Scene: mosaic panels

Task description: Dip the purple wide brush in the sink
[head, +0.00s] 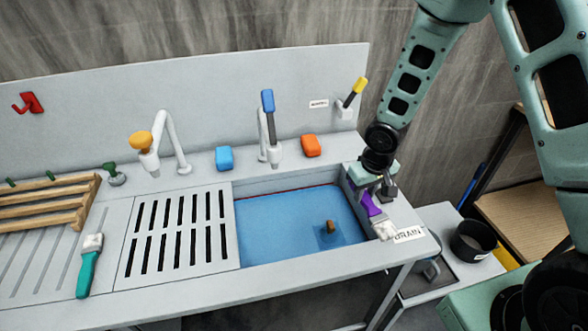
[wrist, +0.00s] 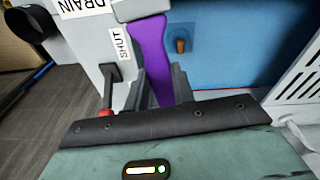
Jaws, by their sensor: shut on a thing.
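My gripper (head: 376,192) is shut on the handle of the purple wide brush (head: 370,204), over the right rim of the sink (head: 285,182). The brush tilts, with its pale bristles lower, near the DRAIN label and not over the water. Whether the bristles touch the rim, I cannot tell. In the wrist view the purple handle (wrist: 152,50) stands between the fingers of my gripper (wrist: 160,85), and the bristles are mostly cut off at the top. The sink holds blue water (head: 275,225), with a small brown plug-like piece (head: 330,226) in it.
A slotted drainboard (head: 178,234) lies left of the sink, with a teal-handled brush (head: 88,268) on the counter beyond it. Two taps (head: 170,140) (head: 270,125) rise behind. A blue block (head: 224,158) and an orange block (head: 311,146) sit at the back. A dark pot (head: 473,241) stands right.

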